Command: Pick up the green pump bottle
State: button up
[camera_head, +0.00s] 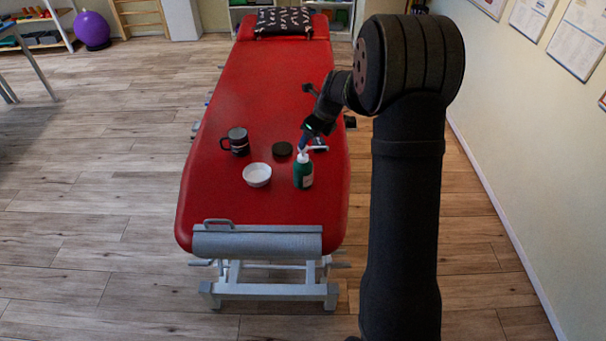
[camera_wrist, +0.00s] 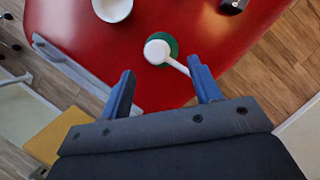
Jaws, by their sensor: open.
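The green pump bottle (camera_head: 303,174) stands upright on the red treatment table (camera_head: 262,95), near its front right edge, with a white pump top. In the wrist view the bottle (camera_wrist: 173,48) is seen from above, its white pump head and nozzle covering much of the green body. My gripper (camera_head: 302,143) is open, with blue fingers, behind and above the bottle in the head view. In the wrist view the open fingers of my gripper (camera_wrist: 164,83) point toward the bottle, and the nozzle reaches toward the right finger. Nothing is between the fingertips that I can see as gripped.
A white bowl (camera_head: 257,175), a dark mug (camera_head: 236,142) and a black round puck-like item (camera_head: 282,150) stand left of the bottle. A grey roll (camera_head: 257,243) crosses the table's front end. A patterned pillow (camera_head: 283,22) lies at the far end. The table's middle is clear.

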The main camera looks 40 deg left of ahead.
aim_at(301, 155)
jog(key=x, duration=0.4)
jog(key=shift+a+f, duration=0.1)
jog(key=shift+f, duration=0.05)
jog(key=shift+s+x, duration=0.1)
jog(key=shift+x, duration=1.2)
jog(key=shift+s+x, duration=0.15)
jog(key=shift+x, duration=1.2)
grip_shut()
